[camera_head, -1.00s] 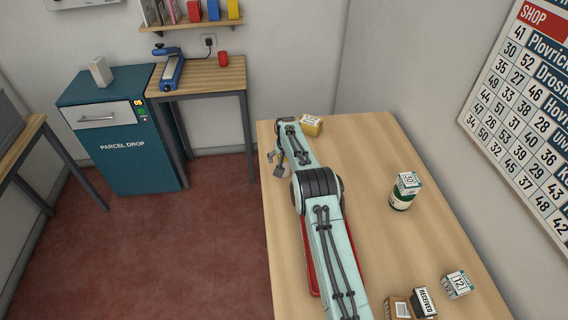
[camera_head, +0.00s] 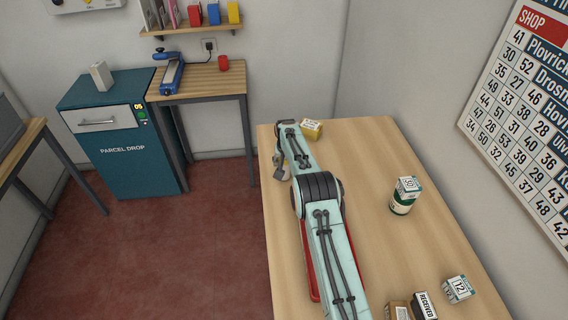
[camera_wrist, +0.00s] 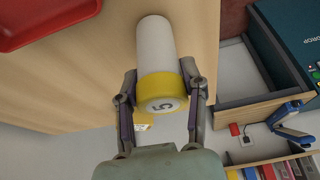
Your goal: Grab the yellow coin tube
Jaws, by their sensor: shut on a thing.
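The coin tube (camera_wrist: 156,60) is a white cylinder with a yellow end band (camera_wrist: 160,88) and a "5" on its end face. In the wrist view, my gripper (camera_wrist: 161,92) is shut on it, with one finger on each side of the yellow band. In the head view, my gripper (camera_head: 281,166) is at the left edge of the wooden counter, partly behind my arm. My arm mostly hides the tube there. I cannot tell whether the tube touches the counter.
Small boxes (camera_head: 458,288) sit at the front. A red tray (camera_head: 308,262) lies partly under my arm. The counter's (camera_head: 360,175) middle is clear.

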